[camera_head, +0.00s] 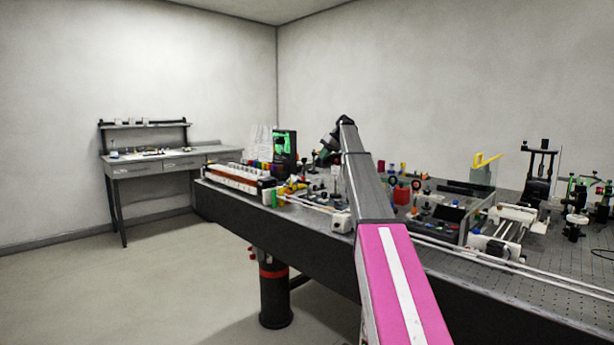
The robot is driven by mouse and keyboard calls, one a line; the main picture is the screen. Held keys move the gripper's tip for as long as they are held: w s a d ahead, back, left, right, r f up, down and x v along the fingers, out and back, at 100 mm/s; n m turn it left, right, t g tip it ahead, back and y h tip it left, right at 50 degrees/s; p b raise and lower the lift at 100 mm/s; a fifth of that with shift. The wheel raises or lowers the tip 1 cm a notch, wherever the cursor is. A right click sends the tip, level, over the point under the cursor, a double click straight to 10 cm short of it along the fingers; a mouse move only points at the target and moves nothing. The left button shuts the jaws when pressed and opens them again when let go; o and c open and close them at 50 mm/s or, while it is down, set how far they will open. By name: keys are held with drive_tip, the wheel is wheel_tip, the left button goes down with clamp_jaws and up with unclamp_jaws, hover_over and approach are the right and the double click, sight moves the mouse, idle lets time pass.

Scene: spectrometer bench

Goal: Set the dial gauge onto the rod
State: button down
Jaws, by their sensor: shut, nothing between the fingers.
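My arm reaches forward over the bench, and its dark far end with my gripper (326,155) is small in the head view, above the crowded middle of the bench. My gripper is shut and holds nothing. Its fingers blend into the dark items behind them. I cannot pick out the dial gauge or the rod with certainty among the small parts; my arm hides part of the bench.
The long dark optical bench (310,248) runs from left to right, crowded with small instruments. A white rail unit (235,180) lies at its left end. A yellow part (485,161) stands at the right. A grey side table (215,150) is against the wall; the floor at left is clear.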

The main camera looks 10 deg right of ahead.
drive_tip(key=s+a+r+x, duration=0.1)
drive_tip(key=a+x, duration=0.1)
drive_tip(key=x, duration=1)
drive_tip(key=shift+s+a, duration=0.25)
drive_tip(key=shift+s, duration=0.35)
